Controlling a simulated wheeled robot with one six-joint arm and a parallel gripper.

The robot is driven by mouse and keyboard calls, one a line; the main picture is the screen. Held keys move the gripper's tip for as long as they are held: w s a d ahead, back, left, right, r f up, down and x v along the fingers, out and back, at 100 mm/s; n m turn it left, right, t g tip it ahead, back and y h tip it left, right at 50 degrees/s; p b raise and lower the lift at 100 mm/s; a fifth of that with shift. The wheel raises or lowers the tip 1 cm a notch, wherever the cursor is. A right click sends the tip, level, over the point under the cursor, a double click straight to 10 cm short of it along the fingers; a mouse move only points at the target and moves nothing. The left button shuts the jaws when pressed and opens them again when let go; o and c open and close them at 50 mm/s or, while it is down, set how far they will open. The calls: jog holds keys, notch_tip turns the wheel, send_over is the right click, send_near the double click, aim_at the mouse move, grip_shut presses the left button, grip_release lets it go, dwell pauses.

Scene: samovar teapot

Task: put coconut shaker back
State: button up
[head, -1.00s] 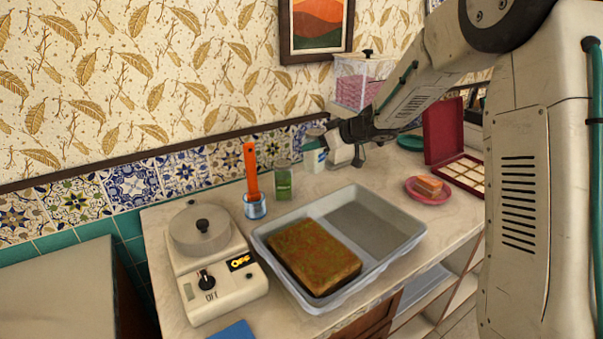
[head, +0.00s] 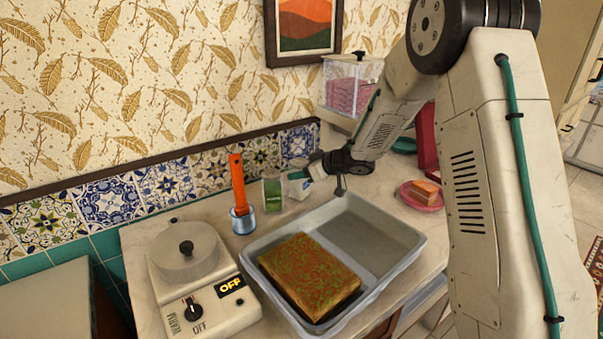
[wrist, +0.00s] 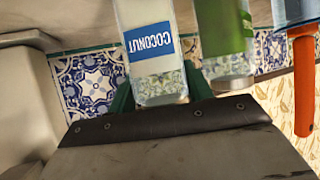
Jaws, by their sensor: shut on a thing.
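The coconut shaker is a clear jar with white contents and a blue COCONUT label; it fills the top middle of the wrist view (wrist: 152,45). In the head view the shaker (head: 299,184) is small and partly hidden by my gripper. My gripper (head: 307,176) is shut on it, with green fingers on both sides of it in the wrist view (wrist: 161,92). The shaker is close to the right of a green shaker (head: 272,193), near the tiled wall. I cannot tell whether its base touches the counter.
A blue-silver cup (head: 243,222) with an orange-handled tool (head: 238,185) stands left of the green shaker. A grey tray (head: 392,270) with a brown slab (head: 312,272) lies in front. A white warmer (head: 207,304) is at left, a clear pink-filled container (head: 352,88) behind.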

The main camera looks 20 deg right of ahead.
jog(key=shift+f, duration=0.3)
jog(key=o, duration=1.1)
jog(key=shift+r, duration=0.2)
jog(key=shift+s+d+r, duration=0.2)
jog(key=shift+s, duration=0.05)
jog(key=v, duration=1.1)
jog(key=shift+s+d+r, duration=0.1)
